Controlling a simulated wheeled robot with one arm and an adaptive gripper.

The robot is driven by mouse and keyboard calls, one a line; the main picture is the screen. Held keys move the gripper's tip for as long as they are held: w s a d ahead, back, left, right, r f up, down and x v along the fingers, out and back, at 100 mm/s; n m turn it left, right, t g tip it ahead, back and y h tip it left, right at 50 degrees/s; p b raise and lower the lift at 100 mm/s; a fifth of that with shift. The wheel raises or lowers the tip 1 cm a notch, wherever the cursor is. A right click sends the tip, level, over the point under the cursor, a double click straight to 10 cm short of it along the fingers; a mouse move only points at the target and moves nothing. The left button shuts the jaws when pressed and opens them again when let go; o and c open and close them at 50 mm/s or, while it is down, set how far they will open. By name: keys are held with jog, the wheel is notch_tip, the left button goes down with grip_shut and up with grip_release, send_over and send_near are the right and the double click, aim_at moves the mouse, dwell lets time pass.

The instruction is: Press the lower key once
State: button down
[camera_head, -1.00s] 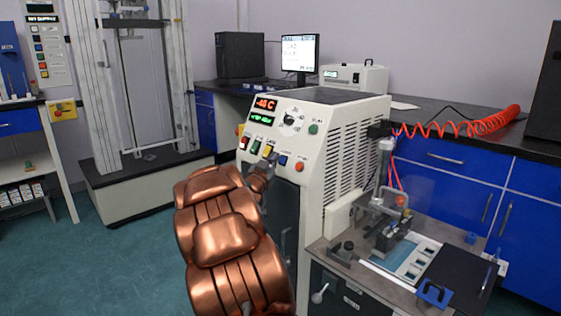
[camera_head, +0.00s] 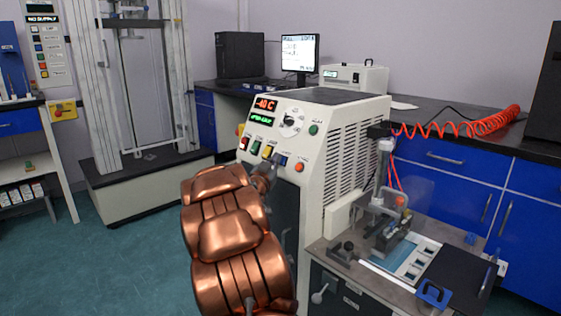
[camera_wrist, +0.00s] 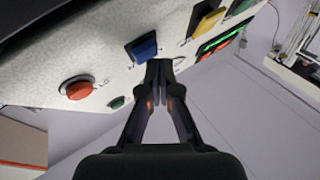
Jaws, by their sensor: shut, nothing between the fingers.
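The white machine's sloped panel carries a row of keys: red (camera_head: 245,142), green (camera_head: 255,147), yellow (camera_head: 267,151) and blue (camera_head: 283,159), with a round orange button (camera_head: 299,167) at the right. The labels are too small to read surely, so I cannot tell which is the lower key. My gripper (camera_wrist: 158,66) is shut and empty. In the wrist view its tips are right beside the blue key (camera_wrist: 143,48); whether they touch the panel I cannot tell. The orange button (camera_wrist: 77,88) lies to their left. In the head view my arm partly hides the gripper.
The panel also has red and green displays (camera_head: 262,116), a dial (camera_head: 291,120) and a round green button (camera_head: 314,129). A bench with a press fixture (camera_head: 384,215) and a coiled red hose (camera_head: 480,122) stand to the right. Floor is clear at the left.

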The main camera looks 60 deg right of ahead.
jog(key=shift+s+d+f, duration=0.1)
jog(key=shift+d+f, duration=0.1)
jog(key=shift+d, duration=0.15)
dwell(0.8)
dwell(0.4)
jog(key=shift+w+a+r+p, duration=0.2)
jog(key=shift+a+r+p, duration=0.15)
jog(key=shift+a+p, duration=0.4)
jog(key=shift+w+a+r+p, duration=0.2)
jog(key=shift+a+r+p, duration=0.2)
jog(key=shift+a, duration=0.3)
jog(key=shift+w+a+r+p, duration=0.2)
jog(key=shift+a+r+p, duration=0.25)
jog(key=shift+a, duration=0.3)
jog(key=shift+w+a+r+p, duration=0.25)
jog(key=shift+a+p, duration=0.25)
jog(key=shift+a, duration=0.2)
jog(key=shift+s, duration=0.1)
